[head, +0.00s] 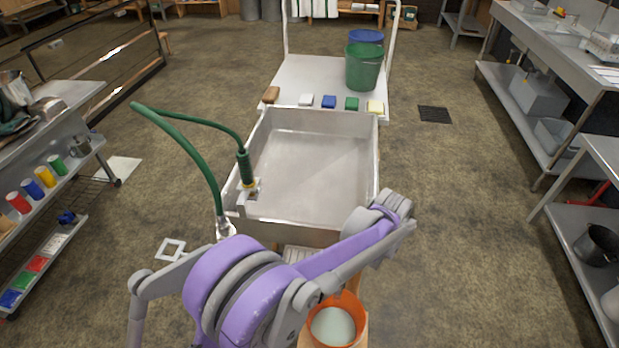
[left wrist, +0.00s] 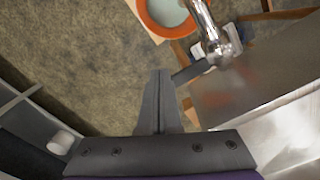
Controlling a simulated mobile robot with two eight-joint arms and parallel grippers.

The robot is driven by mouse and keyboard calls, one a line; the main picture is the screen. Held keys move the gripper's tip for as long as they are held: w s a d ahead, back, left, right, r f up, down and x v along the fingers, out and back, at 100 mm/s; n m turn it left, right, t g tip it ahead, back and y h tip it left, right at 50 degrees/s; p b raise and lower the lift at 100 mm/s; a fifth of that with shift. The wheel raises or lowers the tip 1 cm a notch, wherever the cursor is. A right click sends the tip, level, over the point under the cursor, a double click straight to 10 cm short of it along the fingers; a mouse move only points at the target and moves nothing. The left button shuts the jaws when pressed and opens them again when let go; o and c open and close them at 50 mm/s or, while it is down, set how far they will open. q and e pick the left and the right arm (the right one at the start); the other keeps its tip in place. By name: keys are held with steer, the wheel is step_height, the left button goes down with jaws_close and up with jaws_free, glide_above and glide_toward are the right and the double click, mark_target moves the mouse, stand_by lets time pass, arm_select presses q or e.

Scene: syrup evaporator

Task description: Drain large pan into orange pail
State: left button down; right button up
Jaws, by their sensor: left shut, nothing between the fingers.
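The large pan (head: 310,165) is a wide, shallow metal box in the middle of the head view. I cannot tell how much liquid is in it. The orange pail (head: 358,303) stands below its near side with pale, whitish contents. The pail's rim (left wrist: 150,22) also shows in the left wrist view. A shiny metal spout (left wrist: 203,14) reaches over the pail's edge, with a dark, flat lever (left wrist: 195,70) at its base. My left gripper (left wrist: 159,75) is shut and empty, its fingertips close beside the lever's end; contact is unclear. My arm hides it in the head view.
A green hose (head: 195,150) runs over the pan's left side. A white cart (head: 310,75) with a green bucket (head: 363,68) and several coloured blocks stands behind. Metal shelving stands left and right (head: 560,85). Open floor lies on both sides of the pan.

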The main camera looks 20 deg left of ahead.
arm_select(q)
steer(key=r+p, duration=0.1)
steer(key=r, duration=0.1)
steer(key=s+r+p, duration=0.1)
steer(key=r, duration=0.2)
steer(key=shift+s+d+r+p, duration=0.1)
steer(key=shift+d+r+p, duration=0.1)
steer(key=shift+r+p, duration=0.15)
arm_select(e)
steer(key=r, duration=0.3)
steer(key=shift+w+r, duration=0.25)
steer(key=shift+w, duration=0.15)
